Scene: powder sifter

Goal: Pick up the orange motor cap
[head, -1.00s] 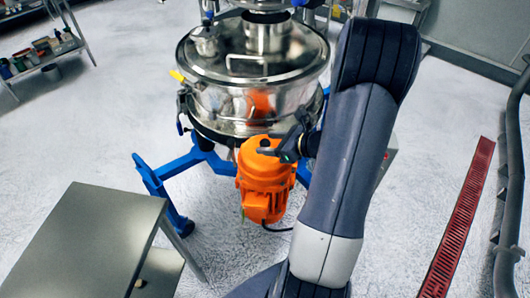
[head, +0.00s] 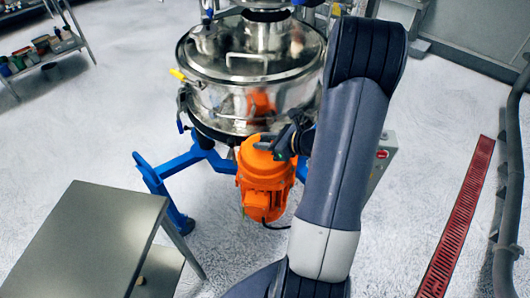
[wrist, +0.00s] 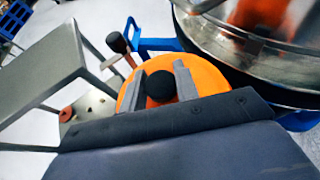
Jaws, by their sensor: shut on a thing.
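The orange motor cap (head: 246,152) is on top of the orange motor (head: 264,187) at the sifter's front. I cannot tell whether a gap lies between cap and motor. In the wrist view, the cap (wrist: 209,80) is a round orange disc with a black ball knob (wrist: 160,87) in its middle. My gripper (head: 265,146) is over the cap, coming in from the right. In the wrist view, the two grey fingers of my gripper (wrist: 158,82) stand on either side of the knob and are shut on it. Part of the cap is hidden behind the gripper body.
The steel sifter drum (head: 235,100) stands close behind the motor on blue legs (head: 178,163). A grey metal table (head: 90,240) is at the front left, with clear top. A red floor grate (head: 460,220) lies to the right. A shelf (head: 40,60) stands at the back left.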

